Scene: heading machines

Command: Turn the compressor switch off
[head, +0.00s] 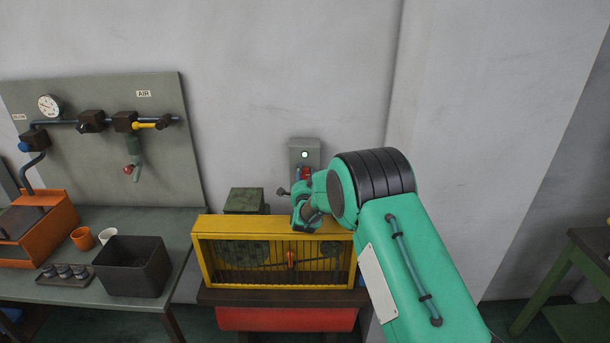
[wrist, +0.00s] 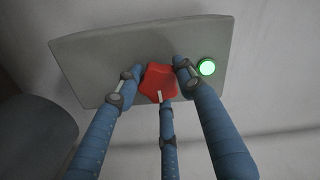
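The compressor switch is a red lobed knob (wrist: 158,80) on a grey wall box (wrist: 90,60). A white mark on the knob points toward the bottom of the wrist view. A green lamp (wrist: 208,67) beside it is lit. In the head view the box (head: 296,150) is on the wall, with the lamp (head: 304,155) above the red knob (head: 305,172). My gripper (wrist: 157,85) has its three blue fingers around the knob, their tips close against its edges. I cannot tell whether they press on it. My gripper (head: 303,200) partly hides the box in the head view.
A yellow barred guard (head: 205,262) stands just below the switch box, with a dark green block (head: 244,200) behind it. A bench (head: 90,298) at left holds a black bin (head: 132,268), cups and an orange machine (head: 40,225). An air panel (head: 165,95) stands above it.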

